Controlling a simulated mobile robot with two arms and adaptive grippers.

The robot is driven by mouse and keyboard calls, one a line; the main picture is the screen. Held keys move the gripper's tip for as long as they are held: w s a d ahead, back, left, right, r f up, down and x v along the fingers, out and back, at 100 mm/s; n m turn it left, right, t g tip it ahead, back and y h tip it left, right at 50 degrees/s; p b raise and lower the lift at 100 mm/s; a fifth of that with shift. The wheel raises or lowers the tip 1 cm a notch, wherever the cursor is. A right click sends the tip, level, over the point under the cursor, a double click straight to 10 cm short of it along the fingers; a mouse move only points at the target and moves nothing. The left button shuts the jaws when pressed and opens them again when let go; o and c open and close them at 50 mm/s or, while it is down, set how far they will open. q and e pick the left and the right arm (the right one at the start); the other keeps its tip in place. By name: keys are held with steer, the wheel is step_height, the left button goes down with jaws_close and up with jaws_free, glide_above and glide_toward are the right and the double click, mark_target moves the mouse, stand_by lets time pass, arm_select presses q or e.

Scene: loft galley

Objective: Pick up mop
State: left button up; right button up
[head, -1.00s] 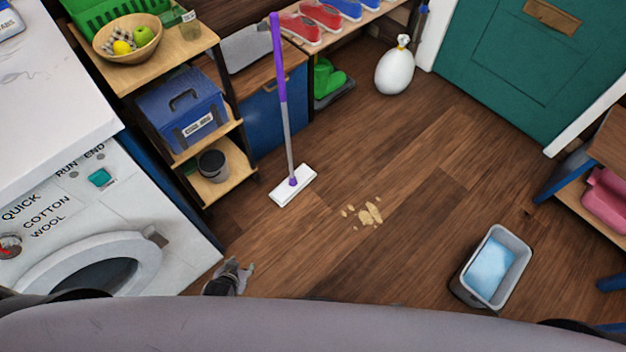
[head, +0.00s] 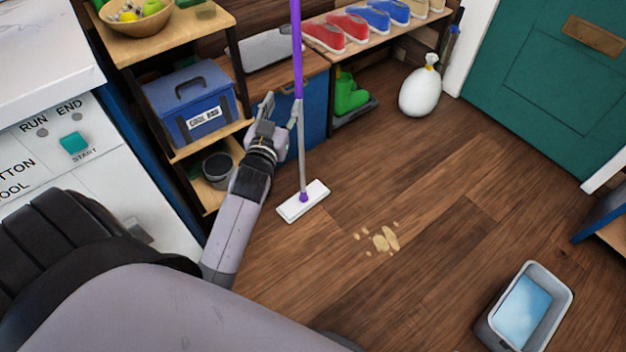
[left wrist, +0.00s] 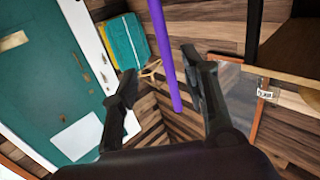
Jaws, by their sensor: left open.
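The mop (head: 302,150) stands upright on the wooden floor, with a purple upper handle, a grey lower shaft and a flat white head (head: 303,201). My left gripper (head: 283,104) is open, at the mop's handle on its left side in the head view. In the left wrist view the purple handle (left wrist: 165,58) runs between the two open fingers (left wrist: 163,88), nearer the right one. I cannot tell whether a finger touches it. My right gripper is not in view.
Crumbs (head: 382,238) lie on open floor. A grey tub of water (head: 527,308) sits at lower right, and a white bag (head: 420,92) near the green door (head: 550,75).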

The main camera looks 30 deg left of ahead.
mark_target(297, 71)
arm_select(q)
steer(key=b+x, duration=0.2)
steer(key=x, duration=0.9)
steer(key=shift+w+a+f, duration=0.15)
steer(key=shift+w+a, duration=0.05)
steer(key=shift+w, duration=0.1)
steer(key=b+x, duration=0.1)
steer(key=x, duration=0.3)
steer(key=shift+w+a+f+b, duration=0.15)
steer(key=shift+w+a+b, duration=0.1)
steer(key=shift+b, duration=0.15)
steer(key=shift+w, duration=0.2)
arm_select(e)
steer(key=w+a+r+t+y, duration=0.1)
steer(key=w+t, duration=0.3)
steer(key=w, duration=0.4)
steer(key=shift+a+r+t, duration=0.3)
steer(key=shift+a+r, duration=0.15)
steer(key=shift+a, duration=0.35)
arm_select(q)
jaws_close()
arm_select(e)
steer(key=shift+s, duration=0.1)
